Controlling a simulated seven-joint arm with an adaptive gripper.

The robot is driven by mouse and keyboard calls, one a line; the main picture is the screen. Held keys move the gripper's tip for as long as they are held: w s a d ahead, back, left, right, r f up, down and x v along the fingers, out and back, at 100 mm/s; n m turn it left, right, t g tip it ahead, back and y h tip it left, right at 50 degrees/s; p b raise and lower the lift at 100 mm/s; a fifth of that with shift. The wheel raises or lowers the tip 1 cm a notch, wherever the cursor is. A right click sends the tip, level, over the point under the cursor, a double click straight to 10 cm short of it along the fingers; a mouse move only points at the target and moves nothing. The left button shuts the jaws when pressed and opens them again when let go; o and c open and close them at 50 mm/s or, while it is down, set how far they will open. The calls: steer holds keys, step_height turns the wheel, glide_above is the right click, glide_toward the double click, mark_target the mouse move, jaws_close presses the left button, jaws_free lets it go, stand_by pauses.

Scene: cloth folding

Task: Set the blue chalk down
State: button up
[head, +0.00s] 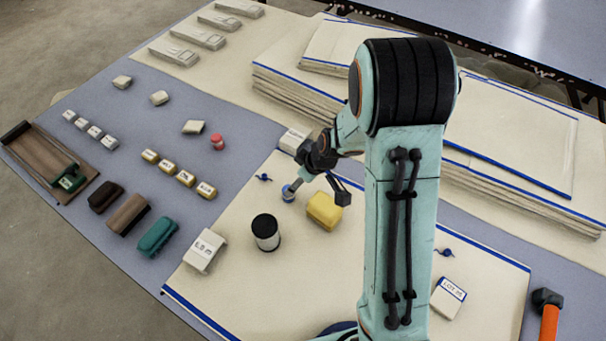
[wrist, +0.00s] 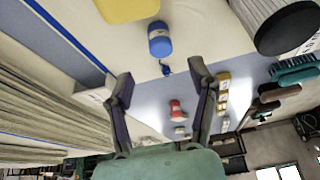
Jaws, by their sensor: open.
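The blue chalk (head: 288,193), a short blue cylinder, rests on the cream cloth (head: 215,296). In the wrist view the blue chalk (wrist: 160,42) lies past my fingertips, apart from both fingers. My gripper (head: 318,193) is open, low over the cloth, with one finger close to the chalk in the head view and partly in front of it. In the wrist view my gripper (wrist: 159,78) has its fingers wide apart with nothing held between them.
A yellow block (head: 324,211) and a black-topped white cylinder (head: 266,232) stand near the chalk. A small blue pin (head: 264,177) lies just left of it. A red piece (head: 217,142) and labelled blocks lie farther left. Folded cloth stacks (head: 300,88) rise behind.

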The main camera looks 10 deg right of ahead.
steer(key=s+r+m+g, duration=0.1)
steer(key=s+r+m, duration=0.1)
steer(key=s+r, duration=0.8)
steer(key=s+r+m+g+h, duration=0.1)
steer(key=s+r+m, duration=0.1)
steer(key=s, duration=0.5)
steer(key=s+r+m+g+h, duration=0.1)
steer(key=s+r+m, duration=0.1)
steer(key=s+r, duration=0.2)
steer(key=s+a, duration=0.1)
steer(key=s, duration=0.2)
steer(key=shift+s+m+g, duration=0.3)
steer(key=shift+m, duration=0.1)
